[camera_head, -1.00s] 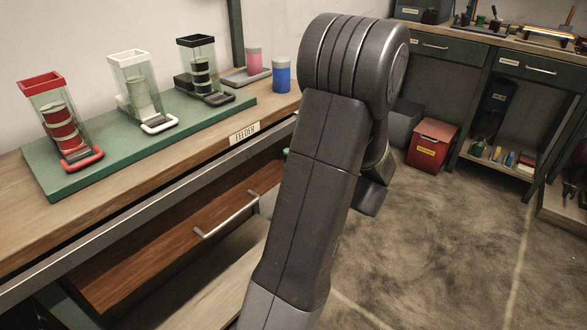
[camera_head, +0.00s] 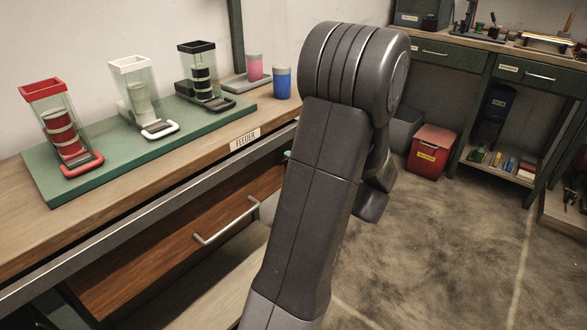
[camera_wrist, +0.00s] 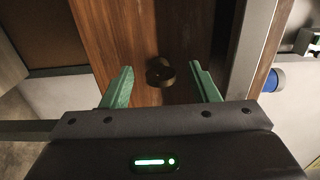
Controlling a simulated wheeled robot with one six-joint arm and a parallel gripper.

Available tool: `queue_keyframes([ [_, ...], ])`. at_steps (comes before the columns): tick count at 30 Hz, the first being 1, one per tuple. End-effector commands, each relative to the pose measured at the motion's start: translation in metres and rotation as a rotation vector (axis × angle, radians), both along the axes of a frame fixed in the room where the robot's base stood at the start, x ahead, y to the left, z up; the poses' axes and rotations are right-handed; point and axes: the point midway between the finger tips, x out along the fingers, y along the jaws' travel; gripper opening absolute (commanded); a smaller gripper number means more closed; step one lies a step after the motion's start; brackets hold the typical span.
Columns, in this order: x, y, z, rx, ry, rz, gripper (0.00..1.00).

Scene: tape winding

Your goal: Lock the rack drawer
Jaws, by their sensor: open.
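The wooden rack drawer (camera_head: 170,255) with its light bar handle (camera_head: 228,222) sits under the bench top in the head view. In the wrist view its brown front (camera_wrist: 140,35) fills the middle, and a dark round knob, which looks like the lock (camera_wrist: 160,72), stands out from it. My gripper (camera_wrist: 161,82) is open, with its green fingers on either side of the knob and gaps to both. I cannot tell how deep the fingers reach around it. In the head view my arm hides the knob and nearly all of my gripper.
The bench (camera_head: 60,242) carries a green board (camera_head: 105,165) with red, white and black feeders. A metal rail (camera_wrist: 252,45) runs close to the right of my gripper. Open floor (camera_head: 430,260) lies to the right.

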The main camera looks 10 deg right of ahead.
Motion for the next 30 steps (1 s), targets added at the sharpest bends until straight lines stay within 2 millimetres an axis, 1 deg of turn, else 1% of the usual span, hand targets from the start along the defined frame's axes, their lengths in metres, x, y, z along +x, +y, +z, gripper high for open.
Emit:
queue_keyframes([
  [5,-0.019,-0.016,0.002,0.002,0.002,-0.005,0.55],
  [12,-0.058,-0.047,0.002,0.002,0.002,-0.006,0.55],
  [18,-0.087,-0.069,0.002,0.002,0.001,-0.004,0.55],
  [24,-0.103,-0.081,0.001,0.001,0.001,-0.002,0.55],
  [30,-0.107,-0.083,0.000,0.001,0.001,0.001,0.55],
])
